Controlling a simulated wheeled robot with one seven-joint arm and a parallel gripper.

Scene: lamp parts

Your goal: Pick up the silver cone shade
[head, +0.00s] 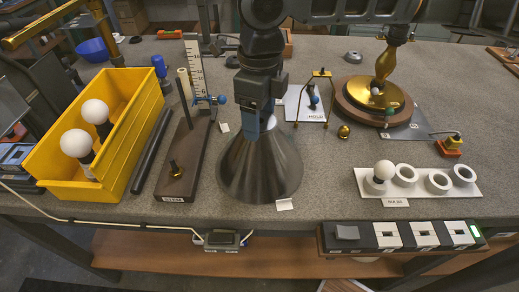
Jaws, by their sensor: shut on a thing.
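The silver cone shade (258,172) is a dark grey metal cone. It stands upright, wide end down, near the front middle of the grey workbench. My gripper (254,125) points down at the cone's narrow top and is shut on it. My wrist and arm cover the top of the cone and the bench behind it. I cannot tell whether the cone's rim touches the bench.
A yellow bin (130,130) with white bulbs stands at the left. A wooden stem board (190,150) with an upright rod is close to the cone's left. A bulb rack (405,200) is at the right, and a brass lamp base (350,110) is behind it.

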